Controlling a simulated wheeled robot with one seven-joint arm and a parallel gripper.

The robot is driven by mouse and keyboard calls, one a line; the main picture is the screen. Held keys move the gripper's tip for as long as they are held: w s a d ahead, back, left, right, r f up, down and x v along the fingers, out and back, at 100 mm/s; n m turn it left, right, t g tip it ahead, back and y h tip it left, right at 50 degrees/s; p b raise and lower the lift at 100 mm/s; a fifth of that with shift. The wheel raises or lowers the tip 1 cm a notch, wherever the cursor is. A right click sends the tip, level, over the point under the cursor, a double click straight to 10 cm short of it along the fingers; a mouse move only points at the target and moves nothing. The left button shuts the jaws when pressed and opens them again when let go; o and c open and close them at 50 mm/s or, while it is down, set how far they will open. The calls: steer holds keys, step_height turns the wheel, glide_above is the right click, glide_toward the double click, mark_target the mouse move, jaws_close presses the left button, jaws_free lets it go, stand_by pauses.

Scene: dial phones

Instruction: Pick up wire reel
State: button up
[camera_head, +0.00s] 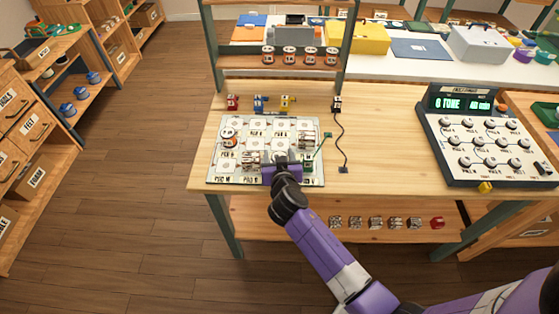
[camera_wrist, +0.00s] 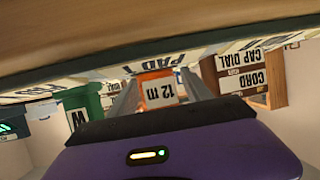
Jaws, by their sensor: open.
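My gripper (camera_head: 281,158) is low over the near part of the white pad board (camera_head: 221,171) on the table. In the wrist view its two fingers (camera_wrist: 158,92) are apart, with an orange object (camera_wrist: 157,77) labelled "12 m" seen between them. I cannot tell whether they touch it, or which object it is in the head view. One orange-and-white reel-like item (camera_head: 229,138) is on the board's left side. Several similar orange reels (camera_head: 289,56) stand in a row on the shelf above the table.
A green block (camera_wrist: 85,108) and a brown box (camera_wrist: 255,85) labelled "CORD" flank the fingers in the wrist view. Small red, blue and yellow items (camera_head: 258,103) stand behind the board. A dark cord (camera_head: 341,140) lies to its right. A control panel (camera_head: 485,148) stands farther right.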

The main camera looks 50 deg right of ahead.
steer(key=c, duration=1.2)
steer(key=shift+r, duration=0.15)
